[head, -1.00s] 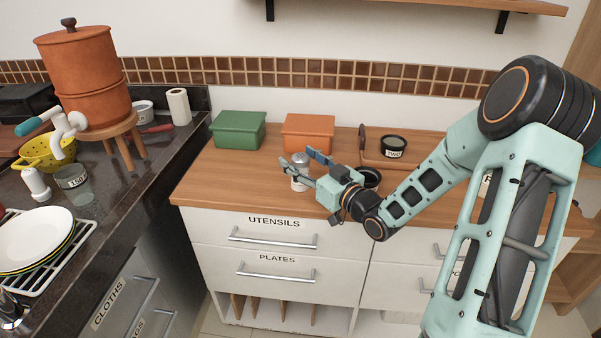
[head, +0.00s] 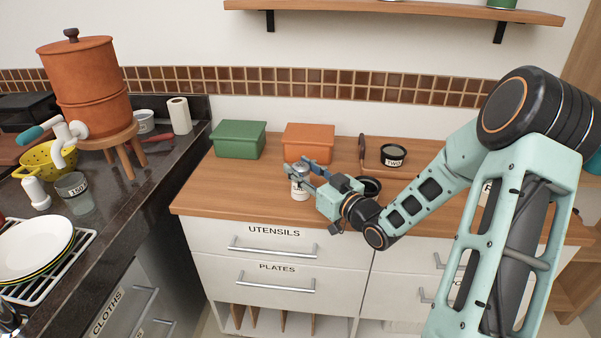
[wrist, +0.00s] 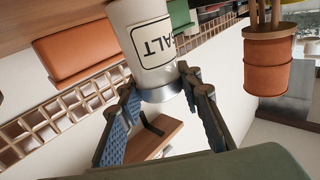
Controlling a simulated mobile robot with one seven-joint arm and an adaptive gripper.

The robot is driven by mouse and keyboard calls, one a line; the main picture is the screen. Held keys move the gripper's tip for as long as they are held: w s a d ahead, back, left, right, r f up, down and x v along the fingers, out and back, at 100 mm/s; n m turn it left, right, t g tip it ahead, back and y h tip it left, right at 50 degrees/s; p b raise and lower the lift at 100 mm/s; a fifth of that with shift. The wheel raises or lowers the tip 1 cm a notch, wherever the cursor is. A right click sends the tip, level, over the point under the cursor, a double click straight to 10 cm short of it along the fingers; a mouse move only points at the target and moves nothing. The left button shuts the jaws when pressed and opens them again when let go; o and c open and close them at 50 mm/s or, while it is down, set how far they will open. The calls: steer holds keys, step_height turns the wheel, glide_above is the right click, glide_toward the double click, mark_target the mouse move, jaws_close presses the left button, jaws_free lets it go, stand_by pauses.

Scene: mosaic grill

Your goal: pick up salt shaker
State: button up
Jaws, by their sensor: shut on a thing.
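The salt shaker (head: 299,190) is a small white pot with a silver top, standing at the front of the wooden counter. In the wrist view the shaker (wrist: 150,48) shows its label, ending in "ALT", and its metal band lies between the fingers. My gripper (head: 304,168) reaches in from the right, and its fingers are around the shaker's top. In the wrist view the gripper (wrist: 165,105) has one blue-padded finger on each side of the band. It is shut on the shaker. The fingers hide part of the top.
A green box (head: 238,141) and an orange box (head: 307,144) stand behind the shaker. A dark jar labelled "TWO" (head: 393,156) and a black round dish (head: 368,187) are to the right. The counter left of the shaker is clear.

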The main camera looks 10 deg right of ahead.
steer(key=shift+r+p, duration=0.5)
steer(key=shift+r, duration=0.25)
steer(key=s+d+r+p, duration=0.1)
steer(key=s+r+p, duration=1)
steer(key=p, duration=0.9)
steer(key=s, duration=0.2)
steer(key=shift+s+r, duration=0.3)
steer(key=shift+s, duration=0.1)
steer(key=shift+d+f+p, duration=0.1)
steer(key=shift+f+p, duration=0.05)
steer(key=shift+p, duration=0.2)
